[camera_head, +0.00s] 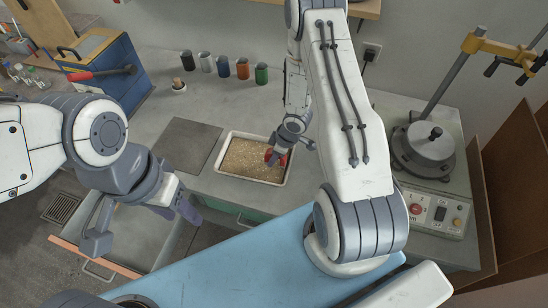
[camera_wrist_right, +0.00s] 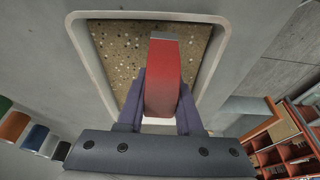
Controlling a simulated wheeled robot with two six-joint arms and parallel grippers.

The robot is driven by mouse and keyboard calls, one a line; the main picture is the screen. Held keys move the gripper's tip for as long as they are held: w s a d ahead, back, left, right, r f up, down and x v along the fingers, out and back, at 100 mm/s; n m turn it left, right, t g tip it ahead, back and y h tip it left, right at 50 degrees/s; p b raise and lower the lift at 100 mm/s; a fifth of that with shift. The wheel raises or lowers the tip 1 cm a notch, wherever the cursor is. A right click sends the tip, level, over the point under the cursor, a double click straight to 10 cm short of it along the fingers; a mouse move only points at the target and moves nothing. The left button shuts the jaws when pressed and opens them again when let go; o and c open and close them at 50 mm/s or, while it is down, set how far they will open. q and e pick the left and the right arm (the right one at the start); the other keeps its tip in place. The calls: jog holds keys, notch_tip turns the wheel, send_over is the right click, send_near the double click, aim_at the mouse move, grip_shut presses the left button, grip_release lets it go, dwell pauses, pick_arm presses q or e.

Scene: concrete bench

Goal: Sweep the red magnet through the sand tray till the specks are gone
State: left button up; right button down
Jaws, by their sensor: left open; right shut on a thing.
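The sand tray (camera_head: 228,174) is a white rectangular tray on the bench, filled with tan sand. In the right wrist view the sand (camera_wrist_right: 120,55) shows several dark and light specks. My right gripper (camera_head: 281,150) is shut on the red magnet (camera_head: 270,156), over the tray's right part. In the right wrist view the red magnet (camera_wrist_right: 163,75) stands between the fingers with its grey end over the sand. I cannot tell whether it touches the sand.
Several coloured cups (camera_head: 223,66) stand in a row behind the tray. A dark square plate (camera_head: 187,144) lies left of it. A blue toolbox (camera_head: 104,68) is at the back left. A machine with a round grey top (camera_head: 425,150) stands at the right.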

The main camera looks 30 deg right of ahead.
jog(key=shift+a+r+p, duration=0.2)
jog(key=shift+r+p, duration=0.55)
jog(key=shift+r, duration=0.35)
notch_tip(320, 180, up, 4)
jog(key=p, duration=0.3)
jog(key=shift+f+p, duration=0.2)
jog(key=shift+p, duration=0.15)
